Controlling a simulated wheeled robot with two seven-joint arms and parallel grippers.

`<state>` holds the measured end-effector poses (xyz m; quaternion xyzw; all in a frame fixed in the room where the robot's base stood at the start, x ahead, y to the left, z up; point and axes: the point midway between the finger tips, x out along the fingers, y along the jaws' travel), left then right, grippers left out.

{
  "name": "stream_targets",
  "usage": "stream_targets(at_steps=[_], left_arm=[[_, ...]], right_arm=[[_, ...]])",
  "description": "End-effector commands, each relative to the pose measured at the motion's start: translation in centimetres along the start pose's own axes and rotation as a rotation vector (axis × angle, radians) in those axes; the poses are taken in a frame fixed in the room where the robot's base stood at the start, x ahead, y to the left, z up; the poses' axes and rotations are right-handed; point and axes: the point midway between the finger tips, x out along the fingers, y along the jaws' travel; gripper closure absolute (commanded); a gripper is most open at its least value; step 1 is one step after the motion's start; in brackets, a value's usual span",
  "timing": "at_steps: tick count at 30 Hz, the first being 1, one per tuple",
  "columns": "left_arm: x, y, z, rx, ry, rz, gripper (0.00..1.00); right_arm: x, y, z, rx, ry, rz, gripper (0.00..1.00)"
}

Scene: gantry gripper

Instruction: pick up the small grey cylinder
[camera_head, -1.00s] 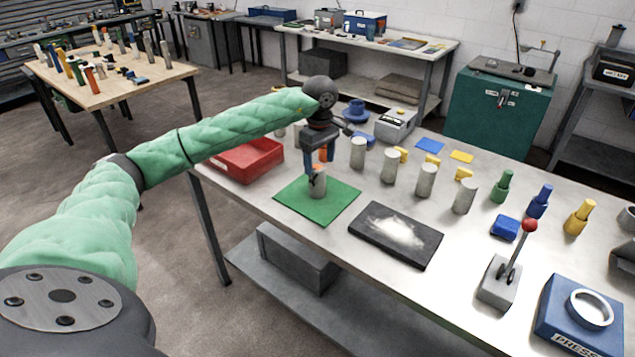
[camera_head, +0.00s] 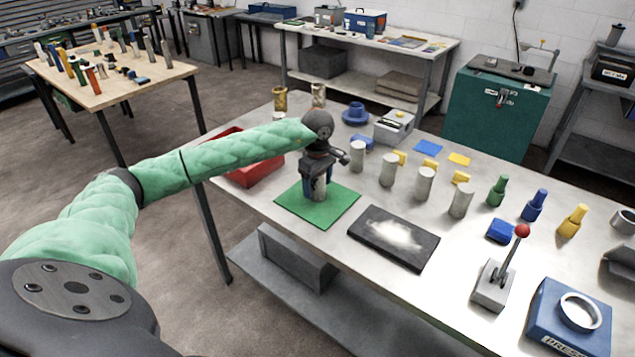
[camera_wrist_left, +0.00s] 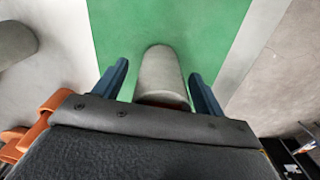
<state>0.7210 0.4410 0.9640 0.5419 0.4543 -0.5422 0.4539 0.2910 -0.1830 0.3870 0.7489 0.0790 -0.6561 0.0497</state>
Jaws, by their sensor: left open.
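A grey cylinder (camera_head: 320,190) stands upright on the green mat (camera_head: 340,205), near the left end of the table. My left gripper (camera_head: 317,188) is above and around it, pointing down, with its blue fingers open. In the left wrist view the cylinder (camera_wrist_left: 162,72) stands between the two blue fingers of the gripper (camera_wrist_left: 159,70). Green mat shows between it and each finger, so I see no grip on it. In the head view the gripper hides the cylinder's top. My right gripper is not in view.
A red tray (camera_head: 256,174) lies behind my left forearm. A dark plate with a white patch (camera_head: 393,238) lies right of the mat. Several more grey cylinders (camera_head: 388,170) stand in a row behind it. A red-knobbed lever (camera_head: 496,284) and blue press block (camera_head: 545,318) stand front right.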

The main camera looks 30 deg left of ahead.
Motion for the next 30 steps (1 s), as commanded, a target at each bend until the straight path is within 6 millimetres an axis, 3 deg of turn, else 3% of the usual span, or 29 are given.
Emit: stream_targets(at_steps=[8, 11, 18, 30], left_arm=[[0.29, 0.00, -0.01, 0.000, 0.000, 0.001, 0.29], [0.28, 0.00, -0.01, 0.000, 0.000, 0.000, 0.45], [0.26, 0.00, 0.00, 0.000, 0.000, 0.000, 0.92], [-0.30, 0.05, -0.01, 0.000, 0.000, 0.002, 0.92]], right_arm=[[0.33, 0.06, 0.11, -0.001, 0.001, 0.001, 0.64], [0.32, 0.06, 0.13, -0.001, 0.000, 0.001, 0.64], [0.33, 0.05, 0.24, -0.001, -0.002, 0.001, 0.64], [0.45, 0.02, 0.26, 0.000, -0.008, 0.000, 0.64]])
